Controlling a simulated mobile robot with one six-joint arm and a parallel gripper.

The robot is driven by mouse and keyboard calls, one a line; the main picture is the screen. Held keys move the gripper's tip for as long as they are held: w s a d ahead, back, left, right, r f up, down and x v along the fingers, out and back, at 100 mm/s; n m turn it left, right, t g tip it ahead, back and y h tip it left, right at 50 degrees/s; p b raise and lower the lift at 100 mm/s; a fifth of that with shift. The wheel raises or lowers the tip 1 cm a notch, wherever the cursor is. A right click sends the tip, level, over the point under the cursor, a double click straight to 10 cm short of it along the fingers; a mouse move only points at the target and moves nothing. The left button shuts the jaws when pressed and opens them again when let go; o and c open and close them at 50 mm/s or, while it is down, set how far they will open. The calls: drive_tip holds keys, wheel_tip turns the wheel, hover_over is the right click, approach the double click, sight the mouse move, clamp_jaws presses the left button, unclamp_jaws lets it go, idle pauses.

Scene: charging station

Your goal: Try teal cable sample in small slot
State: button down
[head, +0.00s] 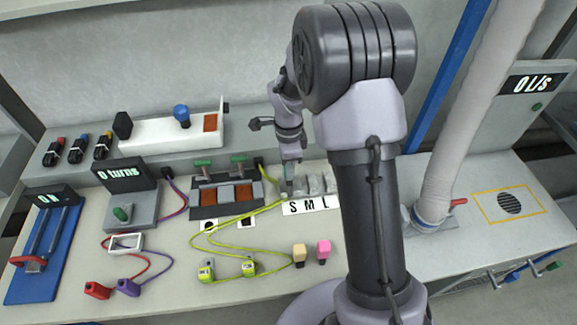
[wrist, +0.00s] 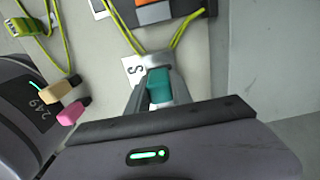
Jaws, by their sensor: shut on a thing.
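My gripper (wrist: 158,94) is shut on the teal cable sample (wrist: 159,84), which shows as a small teal block between the fingers in the wrist view. In the head view my gripper (head: 289,185) is low over the left end of the slot row, at the label strip (head: 311,206) reading S, M, L. The S label (wrist: 134,70) also shows beside the sample in the wrist view. The small slot itself is mostly hidden by my gripper and the sample. I cannot tell whether the sample is in the slot or just above it.
A tan plug (head: 299,253) and a pink plug (head: 323,250) stand in front of the slots. Yellow-green cable (head: 232,240) winds across the bench to the left. A two-switch unit with orange panels (head: 226,192) is close on the left. The bench front right of the plugs is partly hidden by my arm.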

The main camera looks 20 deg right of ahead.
drive_tip(key=shift+f+b, duration=0.85)
drive_tip(key=shift+f, duration=0.1)
drive_tip(key=shift+r, duration=0.15)
drive_tip(key=shift+r+p, duration=0.45)
drive_tip(key=shift+r, duration=0.1)
drive_tip(key=shift+f+b, duration=0.15)
drive_tip(key=shift+b, duration=0.3)
idle(1.3)
drive_tip(key=shift+f+b, duration=0.3)
drive_tip(key=shift+f, duration=0.05)
drive_tip(key=shift+f, duration=0.2)
drive_tip(key=c, duration=1.1)
unclamp_jaws()
drive_tip(key=shift+o, duration=0.2)
